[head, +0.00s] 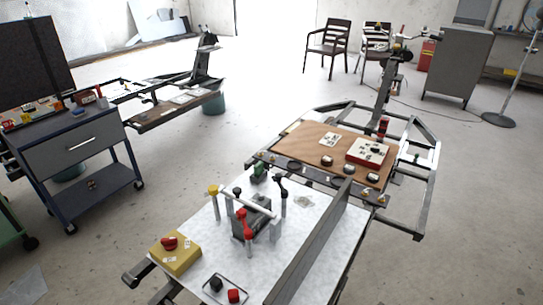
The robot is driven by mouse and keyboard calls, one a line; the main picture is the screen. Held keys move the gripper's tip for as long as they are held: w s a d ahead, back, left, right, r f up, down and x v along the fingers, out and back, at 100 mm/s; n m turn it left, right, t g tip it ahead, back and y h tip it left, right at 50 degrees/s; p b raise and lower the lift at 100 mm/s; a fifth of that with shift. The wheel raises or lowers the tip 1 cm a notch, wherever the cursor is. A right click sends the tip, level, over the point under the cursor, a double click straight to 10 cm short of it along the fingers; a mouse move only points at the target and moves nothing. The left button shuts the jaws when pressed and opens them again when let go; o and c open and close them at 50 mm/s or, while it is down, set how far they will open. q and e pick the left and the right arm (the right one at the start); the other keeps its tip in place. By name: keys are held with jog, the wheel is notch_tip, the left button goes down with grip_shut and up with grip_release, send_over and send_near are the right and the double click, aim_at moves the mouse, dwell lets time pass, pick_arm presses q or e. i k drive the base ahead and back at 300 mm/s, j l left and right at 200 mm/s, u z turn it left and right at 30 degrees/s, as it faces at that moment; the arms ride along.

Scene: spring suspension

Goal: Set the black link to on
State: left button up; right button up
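On a white panel (208,228) in the lower middle of the head view stands a grey block (250,218) with several levers around it. One lever at its right has a black top (280,181). A black knob (237,192) sits near the white bar at its upper left. A black-topped control (215,283) stands beside a red one (234,296) on a small plate at the bottom. I cannot tell which black part is the black link, or whether any is on. Neither of my grippers is in view.
A yellow box with a red button (169,243) sits at the panel's left edge. A red lever (246,222) and a yellow knob (213,190) are close to the block. An upright grey plate (312,245) runs along the right. A brown board (310,142) lies behind.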

aim_at(277, 178)
jog(key=u, duration=0.6)
jog(key=l+u, duration=0.9)
jog(key=l, duration=0.2)
jog(key=k+l+u, duration=0.15)
jog(key=l+u, duration=0.25)
jog(key=l, duration=0.1)
